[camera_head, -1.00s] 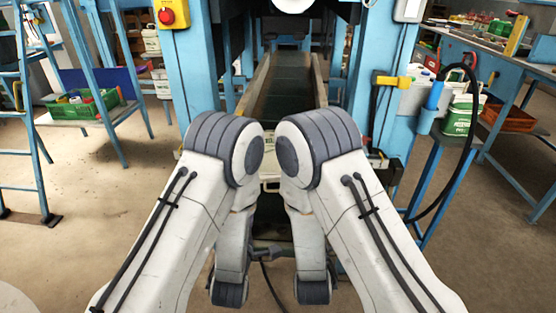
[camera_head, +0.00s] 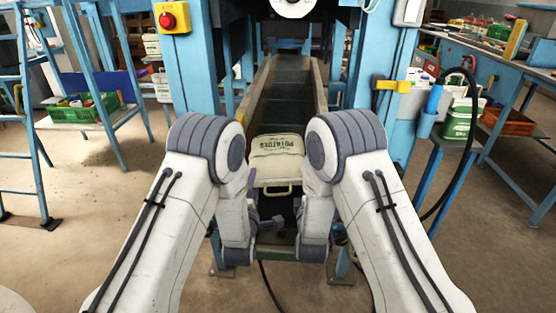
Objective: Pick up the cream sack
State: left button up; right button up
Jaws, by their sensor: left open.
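The cream sack (camera_head: 277,160) lies at the near end of the conveyor, between my two forearms. It has green lettering that reads "POTATOES" and a pale loop at its near edge. My left gripper (camera_head: 270,222) is below and nearer than the sack, apart from it. It is open, with nothing seen in it, though it shows small and dark. My right arm stands to the right of the sack, and its fingers are hidden behind my own arm links.
The conveyor (camera_head: 286,92) runs away behind the sack between raised side rails. Blue posts (camera_head: 191,70) flank it. A green crate (camera_head: 84,107) stands on a shelf at left. Open floor lies on both sides.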

pick_arm(q)
jog(key=shift+w, duration=0.35)
pick_arm(e)
jog(key=shift+w, duration=0.35)
pick_arm(q)
grip_shut()
pick_arm(e)
grip_shut()
jog(key=shift+a, duration=0.15)
pick_arm(q)
jog(key=shift+d, duration=0.25)
pick_arm(e)
jog(key=shift+s+a+r, duration=0.1)
